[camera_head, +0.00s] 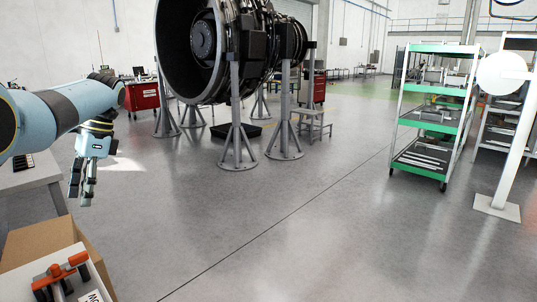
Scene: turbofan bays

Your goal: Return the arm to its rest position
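My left arm (50,112) comes in from the left and is light blue with dark joints. My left gripper (82,200) hangs at its end with the fingers pointing down, over the floor beside a grey table. The fingers look close together, but at this size I cannot tell whether they are open or shut. I see nothing clearly held between them. My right gripper is out of view.
A cardboard box (40,238) and a white surface with an orange-handled clamp (60,272) stand at the lower left. A turbofan engine (205,45) rests on grey stands ahead. A green-shelved cart (425,165) and white post (518,135) stand right. The middle floor is clear.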

